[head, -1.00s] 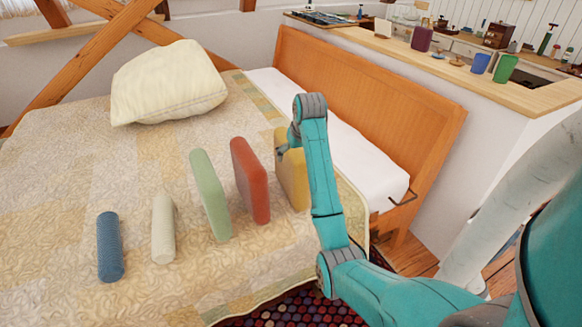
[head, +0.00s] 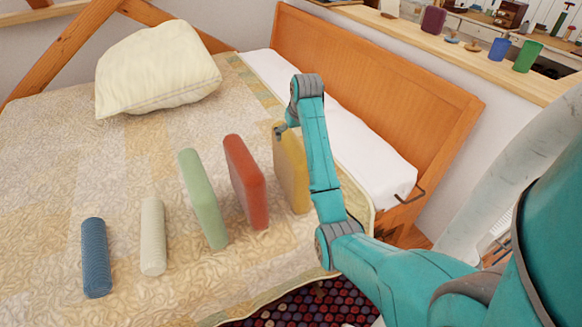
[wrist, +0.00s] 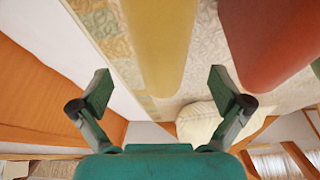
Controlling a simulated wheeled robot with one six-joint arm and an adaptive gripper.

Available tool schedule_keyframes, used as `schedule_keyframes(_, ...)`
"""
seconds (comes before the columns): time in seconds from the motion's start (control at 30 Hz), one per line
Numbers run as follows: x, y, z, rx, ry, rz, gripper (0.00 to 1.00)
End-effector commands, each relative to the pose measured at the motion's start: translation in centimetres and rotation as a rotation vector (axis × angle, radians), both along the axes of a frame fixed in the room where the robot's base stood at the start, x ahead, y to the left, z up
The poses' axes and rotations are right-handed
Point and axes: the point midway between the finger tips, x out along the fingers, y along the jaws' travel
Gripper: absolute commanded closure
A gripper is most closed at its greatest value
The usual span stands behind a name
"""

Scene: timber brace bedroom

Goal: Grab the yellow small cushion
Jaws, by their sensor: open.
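The yellow small cushion (head: 291,178) stands upright on the bed, at the right end of a row, partly hidden by my arm in the head view. In the wrist view the yellow cushion (wrist: 158,40) comes down from the top edge, between and beyond my fingers. My gripper (wrist: 160,76) is open and empty, with its two fingers spread wider than the cushion looks. In the head view my gripper (head: 281,130) is at the cushion's upper part, mostly hidden by the arm. I cannot tell whether it touches the cushion.
A red cushion (head: 246,182) stands close left of the yellow one, then a green cushion (head: 202,198), a cream bolster (head: 153,236) and a blue bolster (head: 96,257). A large cream pillow (head: 158,70) lies behind. The wooden headboard (head: 380,90) rises at the right.

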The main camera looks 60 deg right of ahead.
Motion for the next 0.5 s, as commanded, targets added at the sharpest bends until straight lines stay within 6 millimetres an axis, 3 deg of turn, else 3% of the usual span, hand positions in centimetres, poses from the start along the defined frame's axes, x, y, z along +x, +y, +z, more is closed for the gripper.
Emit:
schedule_keyframes(0.27, 0.6, -0.4, -1.9, 0.001, 0.001, 0.0, 0.0)
schedule_keyframes(0.5, 1.7, -1.1, -4.9, 0.001, 0.001, 0.0, 0.0)
